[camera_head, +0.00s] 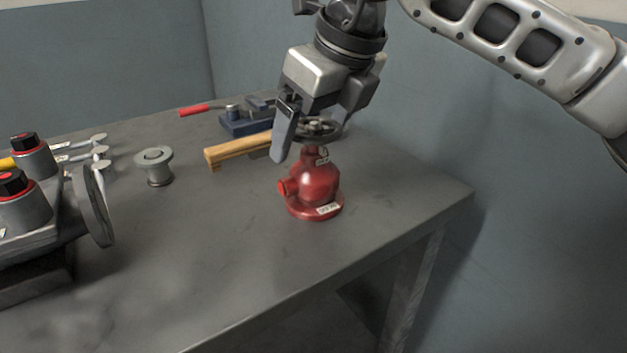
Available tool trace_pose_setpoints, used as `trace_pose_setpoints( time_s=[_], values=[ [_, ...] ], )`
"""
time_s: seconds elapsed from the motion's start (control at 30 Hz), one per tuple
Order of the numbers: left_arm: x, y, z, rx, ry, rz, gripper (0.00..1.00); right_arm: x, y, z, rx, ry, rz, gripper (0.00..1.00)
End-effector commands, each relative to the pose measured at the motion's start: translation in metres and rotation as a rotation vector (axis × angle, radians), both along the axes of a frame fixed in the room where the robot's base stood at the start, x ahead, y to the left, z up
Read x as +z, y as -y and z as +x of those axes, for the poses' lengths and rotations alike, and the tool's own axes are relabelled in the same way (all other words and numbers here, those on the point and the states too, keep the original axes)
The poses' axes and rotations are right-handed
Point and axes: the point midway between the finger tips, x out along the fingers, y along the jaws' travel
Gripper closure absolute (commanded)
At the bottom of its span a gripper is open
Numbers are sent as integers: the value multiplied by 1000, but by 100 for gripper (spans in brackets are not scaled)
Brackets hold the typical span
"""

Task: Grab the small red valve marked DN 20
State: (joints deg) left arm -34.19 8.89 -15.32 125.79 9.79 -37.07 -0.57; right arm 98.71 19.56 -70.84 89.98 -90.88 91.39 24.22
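A small red valve (317,184) stands upright on the grey table, with a dark handwheel on top and a side port facing left. A pale label (328,209) sits on its base flange, its print too small to read surely. My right gripper (312,137) is above the valve, pointing down. Its fingers look spread apart, one at the left of the handwheel, the other behind and to the right, partly hidden. I cannot tell whether either finger touches the wheel. My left gripper is not in view.
A wooden-handled tool (238,149) lies just behind and left of the valve, near a blue vise-like tool (246,124). A grey flanged spool (155,166) and a large dark assembly (62,215) stand farther left. The table (230,270) is clear in front.

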Motion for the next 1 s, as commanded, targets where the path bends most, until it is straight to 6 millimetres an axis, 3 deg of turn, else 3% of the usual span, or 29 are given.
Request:
trace_pose_setpoints(
  time_s=[0.03,0.3,0.73,1.0],
  values=[
    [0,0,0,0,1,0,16,0,0,0,0,0,0,29],
    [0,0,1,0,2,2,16,0,0,0,0,0,0,100],
    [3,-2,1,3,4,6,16,11,0,0,0,7,4,100],
    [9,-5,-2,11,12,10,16,44,1,-5,1,8,5,100]
  ],
)
